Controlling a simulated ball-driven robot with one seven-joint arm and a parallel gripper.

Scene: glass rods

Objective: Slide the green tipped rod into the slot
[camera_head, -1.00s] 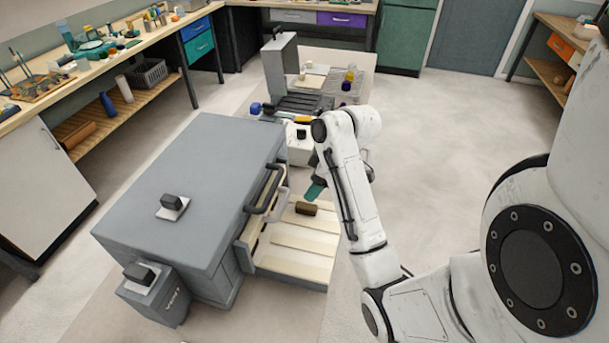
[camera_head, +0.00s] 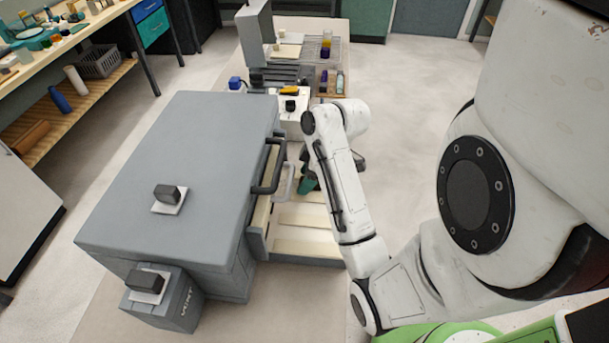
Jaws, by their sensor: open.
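No green tipped rod can be made out, and I cannot tell which opening is the slot. A pulled-out drawer (camera_head: 306,243) with cream slats sticks out from the right side of the grey cabinet (camera_head: 185,125). My gripper (camera_head: 308,184) is over the far part of this drawer, mostly hidden behind my white arm. It is open. A teal piece shows at its end, and I cannot tell whether it is a fingertip or a separate thing. The brown block seen earlier in the drawer cannot be made out now.
Dark handles (camera_head: 270,168) jut from the cabinet's right side. A white box (camera_head: 292,112) and a rack with bottles (camera_head: 325,48) stand beyond it. The floor (camera_head: 420,110) to the right is clear.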

